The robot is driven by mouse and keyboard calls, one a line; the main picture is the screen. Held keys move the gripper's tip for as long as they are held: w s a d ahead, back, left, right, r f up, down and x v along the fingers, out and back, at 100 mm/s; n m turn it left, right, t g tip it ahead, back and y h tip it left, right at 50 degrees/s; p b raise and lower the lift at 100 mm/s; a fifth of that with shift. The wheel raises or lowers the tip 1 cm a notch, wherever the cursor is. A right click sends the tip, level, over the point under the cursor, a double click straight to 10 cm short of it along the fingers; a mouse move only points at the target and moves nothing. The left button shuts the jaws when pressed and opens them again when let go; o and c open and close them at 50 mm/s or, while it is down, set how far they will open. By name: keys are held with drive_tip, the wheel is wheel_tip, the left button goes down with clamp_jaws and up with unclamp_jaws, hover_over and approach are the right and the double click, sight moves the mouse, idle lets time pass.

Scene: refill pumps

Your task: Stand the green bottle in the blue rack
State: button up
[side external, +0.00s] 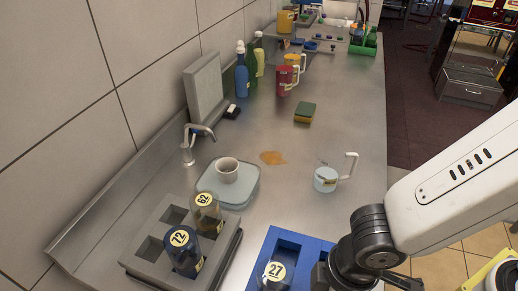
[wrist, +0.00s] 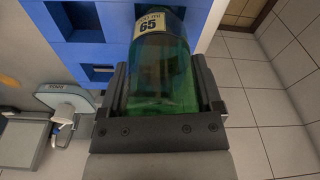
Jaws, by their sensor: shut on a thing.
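The green bottle (wrist: 165,78), with a cream label reading 65, lies between the dark fingers of my gripper (wrist: 163,92) in the wrist view. My gripper is shut on it. The blue rack (wrist: 105,52) fills the upper left of that view, and the bottle's labelled end overlaps the rack's edge. I cannot tell whether the bottle touches the rack or enters a compartment. In the side view the blue rack (side external: 309,243) is at the bottom centre, cut off by the frame. The green bottle and my fingertips are not clear there, where my wrist hides part of the rack.
A bottle marked 27 (side external: 272,279) is at the blue rack. A grey rack (side external: 148,222) at lower left holds bottles marked 72 (side external: 183,256) and 62 (side external: 205,216). A cup (side external: 227,172) on a tray and a light-blue mug (side external: 326,181) stand beyond.

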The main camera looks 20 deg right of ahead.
drive_tip(key=shift+f, duration=0.6)
idle(0.5)
drive_tip(key=o, duration=1.3)
drive_tip(key=shift+r, duration=4.55)
drive_tip(key=shift+w+d+f, duration=0.15)
drive_tip(key=shift+w+d, duration=0.2)
drive_tip(key=shift+w, duration=0.1)
drive_tip(key=w+d+f+m, duration=0.2)
drive_tip(key=w+d+m, duration=0.1)
drive_tip(key=d, duration=0.6)
drive_tip(key=w+d+f+m+t, duration=0.1)
drive_tip(key=w+d+f+m, duration=0.1)
drive_tip(key=d, duration=0.7)
drive_tip(key=w+d+f+m+h, duration=0.1)
drive_tip(key=w+d+f+m, duration=0.1)
drive_tip(key=w+d+m, duration=0.3)
drive_tip(key=shift+d+m+t, duration=0.4)
drive_tip(key=shift+d+m, duration=0.3)
drive_tip(key=shift+d, duration=1.35)
